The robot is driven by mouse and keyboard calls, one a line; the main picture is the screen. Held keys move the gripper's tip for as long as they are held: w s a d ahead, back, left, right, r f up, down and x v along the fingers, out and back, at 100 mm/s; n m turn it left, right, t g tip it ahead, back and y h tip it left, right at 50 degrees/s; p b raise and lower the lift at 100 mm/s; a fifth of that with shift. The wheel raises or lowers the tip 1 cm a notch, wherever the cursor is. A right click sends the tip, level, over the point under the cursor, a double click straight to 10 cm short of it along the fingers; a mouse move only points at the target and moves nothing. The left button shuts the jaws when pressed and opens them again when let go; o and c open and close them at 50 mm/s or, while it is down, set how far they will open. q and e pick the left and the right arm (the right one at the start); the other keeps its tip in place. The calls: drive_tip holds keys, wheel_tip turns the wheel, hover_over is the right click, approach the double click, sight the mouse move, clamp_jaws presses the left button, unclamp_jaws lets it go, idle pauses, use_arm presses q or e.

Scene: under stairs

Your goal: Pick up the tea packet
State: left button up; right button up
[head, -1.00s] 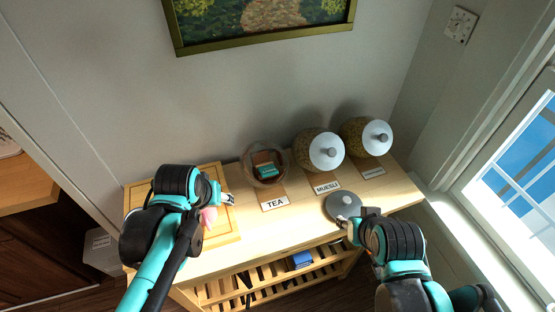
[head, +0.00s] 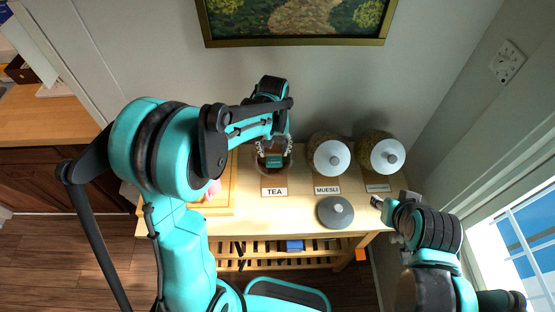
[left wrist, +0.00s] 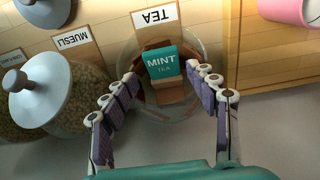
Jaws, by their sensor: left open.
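The teal mint tea packet (head: 274,161) stands in the open glass jar behind the TEA label. Its MINT TEA print shows in the left wrist view (left wrist: 162,62). Brown content shows beside and below it. My left gripper (head: 273,147) is over the jar's mouth, fingers pointing down. In the left wrist view the open fingers (left wrist: 161,78) are on either side of the packet, with gaps between. I cannot tell how deep they reach. My right gripper (head: 377,203) is right of the grey lid (head: 335,212), apart from it; its finger opening is unclear.
Two lidded jars, muesli (head: 331,157) and another (head: 381,155), stand right of the tea jar. A wooden board (head: 222,203) with a pink item (head: 213,188) lies left. A wall and picture (head: 296,22) are behind. The lid lies flat on the table.

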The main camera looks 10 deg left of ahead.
sight(274, 162)
use_arm(q)
wheel_tip(274, 162, down, 6)
drive_tip(key=shift+a+f+b, duration=0.1)
drive_tip(key=shift+b, duration=0.35)
drive_tip(key=shift+w+a+f, duration=0.1)
drive_tip(key=shift+w+f, duration=0.15)
drive_tip(key=shift+f, duration=0.1)
drive_tip(key=shift+s, duration=0.1)
drive_tip(key=c, duration=0.7)
drive_tip(key=shift+c, duration=0.2)
